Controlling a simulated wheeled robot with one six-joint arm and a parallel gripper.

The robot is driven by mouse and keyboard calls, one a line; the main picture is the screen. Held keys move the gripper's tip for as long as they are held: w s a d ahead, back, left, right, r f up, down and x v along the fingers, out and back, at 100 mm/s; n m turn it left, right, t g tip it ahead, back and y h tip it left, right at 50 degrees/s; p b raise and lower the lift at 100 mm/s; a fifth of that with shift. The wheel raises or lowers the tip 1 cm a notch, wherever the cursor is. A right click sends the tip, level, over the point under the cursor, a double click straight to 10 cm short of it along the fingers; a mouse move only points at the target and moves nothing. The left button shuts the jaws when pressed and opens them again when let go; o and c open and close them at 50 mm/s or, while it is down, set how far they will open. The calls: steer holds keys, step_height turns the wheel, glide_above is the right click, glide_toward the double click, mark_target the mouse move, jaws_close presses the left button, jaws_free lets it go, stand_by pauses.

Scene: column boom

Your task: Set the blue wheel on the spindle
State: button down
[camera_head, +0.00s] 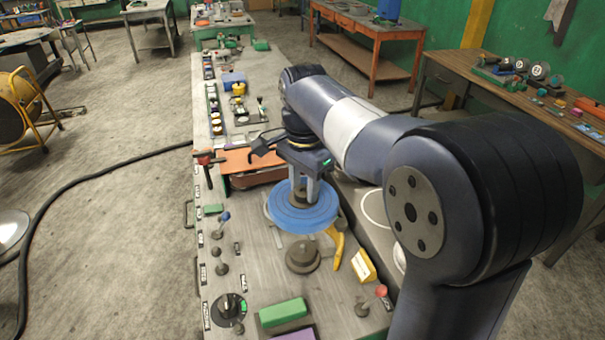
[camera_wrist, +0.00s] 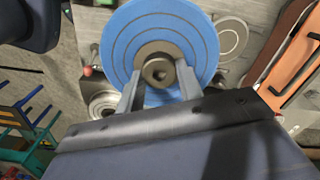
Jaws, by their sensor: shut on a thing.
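The blue wheel (camera_head: 302,212) is a flat ringed disc hanging level or nearly so under my gripper (camera_head: 304,194). In the wrist view, the wheel (camera_wrist: 120,42) fills the upper middle, and my gripper (camera_wrist: 160,78) has a finger on each side of its grey hub (camera_wrist: 157,70). The gripper is shut on that hub. A dark, stepped round mount (camera_head: 303,256), which looks like the spindle's base, stands on the bench just in front of the wheel. The wheel appears above the bench and apart from this mount; the exact gap is unclear.
On the bench (camera_head: 255,270), a yellow curved part (camera_head: 337,247) lies close right of the wheel. A yellow block (camera_head: 363,266), green block (camera_head: 283,312) and red-knobbed lever (camera_head: 377,294) stand nearer. An orange tray (camera_head: 252,160) lies behind. Small levers line the left edge.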

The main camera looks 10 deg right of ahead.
steer(key=shift+f, duration=1.1)
steer(key=shift+f+b, duration=4.45)
steer(key=shift+f, duration=1.5)
steer(key=shift+s+a+f, duration=0.1)
steer(key=shift+s+f, duration=0.05)
steer(key=shift+c, duration=2.4)
jaws_free()
